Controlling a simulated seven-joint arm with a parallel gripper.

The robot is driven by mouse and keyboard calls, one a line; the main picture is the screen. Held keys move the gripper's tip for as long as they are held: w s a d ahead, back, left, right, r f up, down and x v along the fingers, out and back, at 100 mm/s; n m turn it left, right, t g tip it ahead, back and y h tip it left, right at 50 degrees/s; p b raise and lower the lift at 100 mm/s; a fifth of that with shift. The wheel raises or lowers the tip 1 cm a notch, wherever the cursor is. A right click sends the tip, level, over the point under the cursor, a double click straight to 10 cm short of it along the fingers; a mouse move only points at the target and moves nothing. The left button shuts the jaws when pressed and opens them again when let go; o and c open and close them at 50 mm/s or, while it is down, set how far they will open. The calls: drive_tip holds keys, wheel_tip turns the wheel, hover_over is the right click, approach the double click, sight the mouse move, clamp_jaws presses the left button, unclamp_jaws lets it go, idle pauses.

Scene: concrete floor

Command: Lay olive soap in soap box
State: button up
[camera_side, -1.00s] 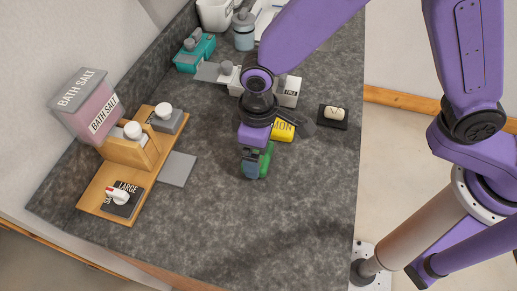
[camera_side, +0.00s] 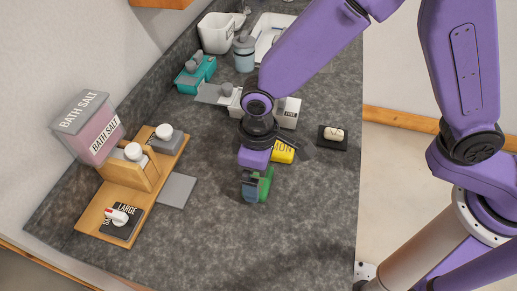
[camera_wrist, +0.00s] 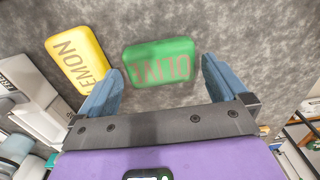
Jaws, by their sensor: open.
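The olive soap, a green block marked OLIVE (camera_wrist: 160,62), lies on the grey counter between the spread fingers in the wrist view. It also shows in the side view (camera_side: 266,183), partly hidden by a finger. My gripper (camera_wrist: 162,72) is open and pointed down, with one blue finger on each side of the soap's ends. In the side view my gripper (camera_side: 254,190) is low beside the soap; contact cannot be told. I cannot tell for sure which container is the soap box; a teal box (camera_side: 207,72) stands at the back left.
A yellow lemon soap (camera_side: 284,151) lies close behind the gripper, near a white box marked FREE (camera_side: 289,113). A black dish (camera_side: 326,144) holds a cream soap. A wooden stand (camera_side: 105,229) and bath salt box (camera_side: 88,127) are left. The front counter is clear.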

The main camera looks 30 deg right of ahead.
wheel_tip(320, 180, up, 11)
idle(0.4)
drive_tip(key=shift+d, duration=0.1)
drive_tip(key=s+d+n, duration=0.1)
drive_tip(key=s+d, duration=0.4)
drive_tip(key=d, duration=0.4)
drive_tip(key=s+d+n, duration=0.1)
drive_tip(key=s+d, duration=0.3)
drive_tip(key=d, duration=0.6)
drive_tip(key=s+d+n, duration=0.1)
drive_tip(key=s+d, duration=0.4)
drive_tip(key=d, duration=0.4)
drive_tip(key=shift+s+d+r, duration=0.15)
drive_tip(key=shift+s+r, duration=0.15)
drive_tip(key=shift+s+d+f+n, duration=0.1)
drive_tip(key=shift+s+d+n, duration=0.2)
drive_tip(key=shift+s+d, duration=0.15)
drive_tip(key=shift+c, duration=1.1)
drive_tip(key=shift+a, duration=0.1)
